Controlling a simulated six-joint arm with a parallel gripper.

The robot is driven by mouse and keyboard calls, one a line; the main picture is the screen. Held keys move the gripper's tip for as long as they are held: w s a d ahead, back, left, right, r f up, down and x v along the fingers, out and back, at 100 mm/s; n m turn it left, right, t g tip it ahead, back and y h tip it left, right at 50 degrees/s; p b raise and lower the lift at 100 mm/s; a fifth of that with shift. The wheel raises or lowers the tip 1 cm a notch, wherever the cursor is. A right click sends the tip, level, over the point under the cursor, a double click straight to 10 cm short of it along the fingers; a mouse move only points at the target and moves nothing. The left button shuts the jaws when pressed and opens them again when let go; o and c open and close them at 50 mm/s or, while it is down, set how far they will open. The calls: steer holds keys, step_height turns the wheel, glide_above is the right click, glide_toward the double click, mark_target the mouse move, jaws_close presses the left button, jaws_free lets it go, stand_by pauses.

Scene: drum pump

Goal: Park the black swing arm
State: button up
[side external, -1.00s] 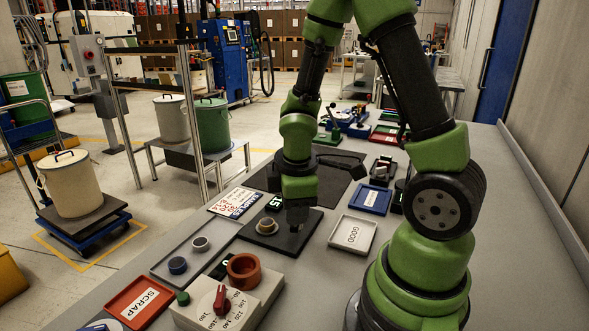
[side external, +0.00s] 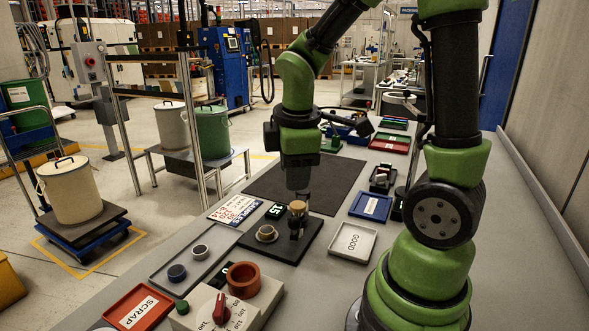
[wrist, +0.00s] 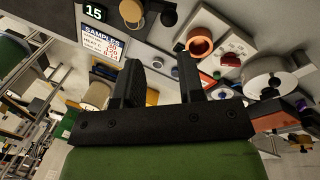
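A slim dark stand with a raised arm and a pale ring-shaped head (side external: 403,101) stands on the right, partly hidden by my arm. I cannot tell for sure whether this is the black swing arm. My gripper (side external: 298,188) is above a black plate (side external: 284,249), over a tan-topped piece (side external: 297,208) standing there.
A GOOD tray (side external: 352,242) and a blue tray (side external: 370,207) lie right of the plate. A SCRAP tray (side external: 139,307), a dial box (side external: 240,308) and an orange ring (side external: 243,280) are in front. The dark mat (side external: 318,183) behind is clear.

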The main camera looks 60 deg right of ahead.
mark_target(300, 205)
steer(key=shift+w, duration=0.1)
steer(key=c, duration=0.4)
steer(key=w+a+g, duration=0.1)
steer(key=w, duration=0.1)
steer(key=w+a+r+g, duration=0.1)
steer(key=w+a, duration=0.1)
steer(key=w, duration=0.1)
steer(key=w+a+g, duration=0.1)
steer(key=w, duration=0.1)
steer(key=shift+w+a+r+g, duration=0.2)
steer(key=shift+w+r+g, duration=0.1)
steer(key=shift+w+g, duration=0.1)
jaws_close()
steer(key=s+d+f, duration=0.3)
steer(key=s+f, duration=0.2)
steer(key=f, duration=0.5)
steer(key=shift+d, duration=0.15)
